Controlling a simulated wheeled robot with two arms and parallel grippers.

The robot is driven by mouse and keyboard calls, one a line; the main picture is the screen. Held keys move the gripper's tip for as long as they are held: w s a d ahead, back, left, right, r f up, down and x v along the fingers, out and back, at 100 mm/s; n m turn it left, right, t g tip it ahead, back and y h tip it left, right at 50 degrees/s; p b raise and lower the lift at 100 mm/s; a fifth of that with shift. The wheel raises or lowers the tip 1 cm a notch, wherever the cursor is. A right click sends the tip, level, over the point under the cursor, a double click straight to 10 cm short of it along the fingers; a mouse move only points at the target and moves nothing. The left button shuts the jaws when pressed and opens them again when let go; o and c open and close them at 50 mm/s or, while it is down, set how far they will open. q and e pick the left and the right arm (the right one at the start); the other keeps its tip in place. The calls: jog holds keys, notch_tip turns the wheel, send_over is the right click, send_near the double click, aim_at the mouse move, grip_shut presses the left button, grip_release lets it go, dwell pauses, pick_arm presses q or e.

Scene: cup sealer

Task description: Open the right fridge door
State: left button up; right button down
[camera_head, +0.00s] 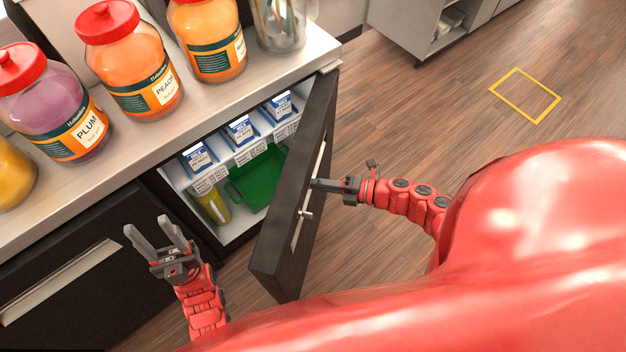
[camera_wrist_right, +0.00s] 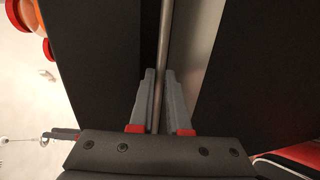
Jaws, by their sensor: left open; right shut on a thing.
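The right fridge door (camera_head: 283,235) is dark and stands wide open, swung out from the counter. A long metal handle (camera_head: 308,195) runs along its outer face. My right gripper (camera_head: 318,184) is shut on this handle; the right wrist view shows the handle bar (camera_wrist_right: 163,60) between the two grey fingers (camera_wrist_right: 160,100). My left gripper (camera_head: 160,232) is open and empty, in front of the closed left fridge door (camera_head: 85,262). The fridge interior shows a green bin (camera_head: 258,180), a yellow bottle (camera_head: 214,207) and several blue-and-white cartons (camera_head: 240,131).
The counter (camera_head: 130,165) above the fridge holds several red-lidded jars (camera_head: 140,75) and a clear container (camera_head: 281,25). Wooden floor (camera_head: 420,120) is free to the right of the door, with a yellow square outline (camera_head: 525,95) on it. A grey cabinet (camera_head: 432,28) stands at the back.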

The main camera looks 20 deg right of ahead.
jog(key=shift+a, duration=0.1)
jog(key=c, duration=1.2)
grip_release()
jog(key=v, duration=1.7)
jog(key=shift+s, duration=0.15)
